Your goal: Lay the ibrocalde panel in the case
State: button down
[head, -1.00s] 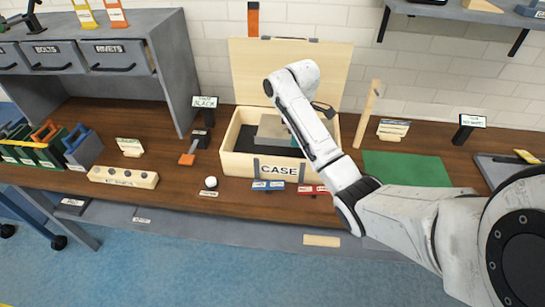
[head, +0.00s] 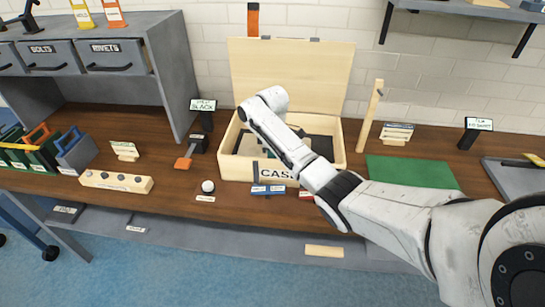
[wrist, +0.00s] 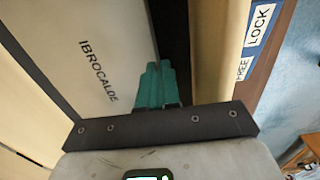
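The case (head: 229,165) is a pale wooden box on the bench, with its lid (head: 290,75) standing open behind it. The ibrocalde panel (wrist: 100,50) is a pale plate with a dark edge and its name printed on it. It fills the left of the wrist view. My gripper (wrist: 158,80) has teal fingers close together at the panel's right edge and looks shut on it. In the head view my gripper is low inside the case, mostly hidden by my arm. A dark gap lies between the panel and the case's front wall (wrist: 219,50). The panel's underside is hidden.
A green mat (head: 410,171) and an upright wooden post (head: 369,115) are to the right. An orange-ended tool (head: 184,162), a white ball (head: 208,186) and a block with holes (head: 115,181) are to the left.

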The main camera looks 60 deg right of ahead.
jog(key=shift+f, duration=0.25)
jog(key=shift+f, duration=0.15)
jog(key=c, duration=1.4)
grip_release()
jog(key=shift+o, duration=0.2)
notch_tip(320, 180, up, 12)
jog(key=p, duration=0.2)
